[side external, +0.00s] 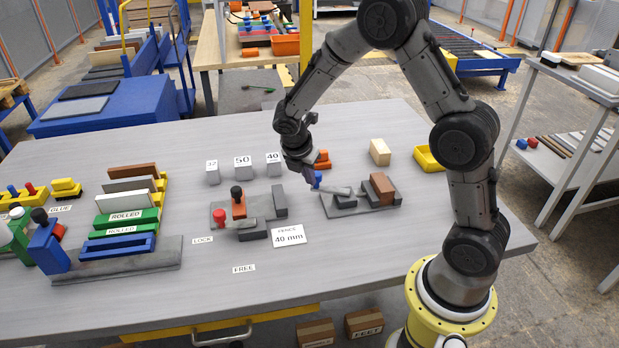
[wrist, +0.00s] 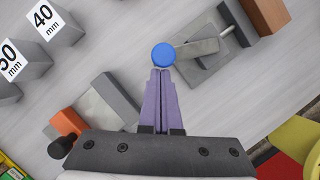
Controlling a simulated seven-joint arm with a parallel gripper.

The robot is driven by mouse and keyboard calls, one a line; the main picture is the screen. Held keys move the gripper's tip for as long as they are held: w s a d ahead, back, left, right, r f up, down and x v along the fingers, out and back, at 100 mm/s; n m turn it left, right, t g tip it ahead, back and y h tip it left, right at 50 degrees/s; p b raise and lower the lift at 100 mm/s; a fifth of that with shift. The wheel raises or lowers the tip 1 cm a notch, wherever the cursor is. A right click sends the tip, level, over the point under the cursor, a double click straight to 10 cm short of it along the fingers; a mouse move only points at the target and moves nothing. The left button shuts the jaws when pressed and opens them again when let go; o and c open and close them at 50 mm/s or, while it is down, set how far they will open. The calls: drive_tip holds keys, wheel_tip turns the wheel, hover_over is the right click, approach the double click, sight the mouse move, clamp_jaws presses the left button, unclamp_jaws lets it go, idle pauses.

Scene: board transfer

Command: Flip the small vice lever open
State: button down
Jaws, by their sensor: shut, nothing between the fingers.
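The small vice (side external: 385,203) sits on the grey table right of centre, with a brown block (side external: 382,187) at its jaws. Its lever is a short grey bar (wrist: 198,48) ending in a round blue knob (wrist: 163,55); the blue knob (side external: 318,180) is at the vice's left end in the side view. My gripper (wrist: 161,72) is shut and empty, with its purple fingertips at the knob's near edge in the wrist view. In the side view my gripper (side external: 310,181) is beside the knob. I cannot tell whether they touch.
A tan block (side external: 380,152) and yellow tray (side external: 428,159) lie behind the vice. The front table is mostly clear.

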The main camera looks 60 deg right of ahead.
drive_tip(key=shift+w+d, duration=0.1)
drive_tip(key=w+d+m+g+y, duration=0.1)
drive_tip(key=d+m+g, duration=0.3)
drive_tip(key=d+m, duration=0.6)
drive_tip(key=shift+m+y, duration=0.7)
drive_tip(key=shift+m, duration=0.7)
drive_tip(key=shift+d, duration=0.1)
drive_tip(key=w+a, duration=0.1)
drive_tip(key=w, duration=0.1)
drive_tip(key=w+a, duration=0.1)
drive_tip(key=w, duration=0.1)
drive_tip(key=shift+a+f, duration=0.1)
drive_tip(key=shift+a, duration=0.05)
drive_tip(key=v, duration=1)
drive_tip(key=shift+s, duration=0.25)
